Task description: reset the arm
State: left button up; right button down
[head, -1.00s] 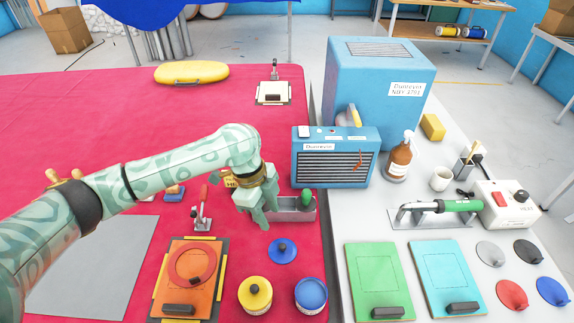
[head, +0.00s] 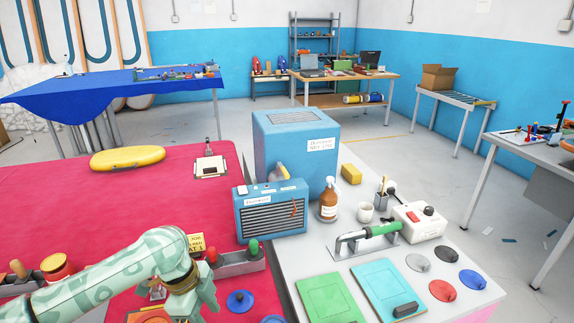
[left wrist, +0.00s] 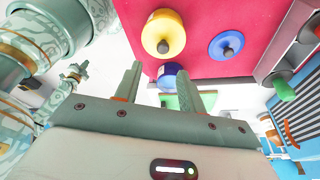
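My left arm comes in from the lower left in the head view. Its gripper (head: 205,300) hangs over the near right part of the red mat (head: 120,200), in front of the grey tray (head: 240,263). In the left wrist view its two fingers (left wrist: 159,85) stand apart with nothing between them.
A blue heater (head: 270,211) and a big blue box (head: 297,150) stand at the seam with the grey table. The far mat has free room.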

pick_arm(q)
jog(key=s+d+f+n+t, duration=0.2)
jog(key=s+d+f+t, duration=0.2)
jog(key=s+d, duration=0.35)
jog(key=s+a+r+n+t+y, duration=0.1)
jog(key=s+a+n+t+y, duration=0.1)
jog(key=s+a+n+y, duration=0.45)
jog(key=s+a+r+n+t+y, duration=0.15)
jog(key=s+a+n, duration=0.4)
jog(key=a, duration=0.85)
jog(key=s+d+f+m+g+h, duration=0.1)
jog(key=s+d+f+g+h, duration=0.15)
jog(key=f, duration=1.05)
jog(key=s+d+f+m+g+h, duration=0.1)
jog(key=s+d+f, duration=0.15)
jog(key=f, duration=1.05)
jog(key=s+f+n+g, duration=0.1)
jog(key=s+f, duration=0.6)
jog(key=s, duration=0.3)
jog(key=s+f+n+g+h, duration=0.1)
jog(key=s+f+n, duration=0.1)
jog(key=s+f, duration=0.6)
jog(key=shift+s+a+f+g, duration=0.25)
jog(key=shift+s+g, duration=0.15)
jog(key=shift+s, duration=0.65)
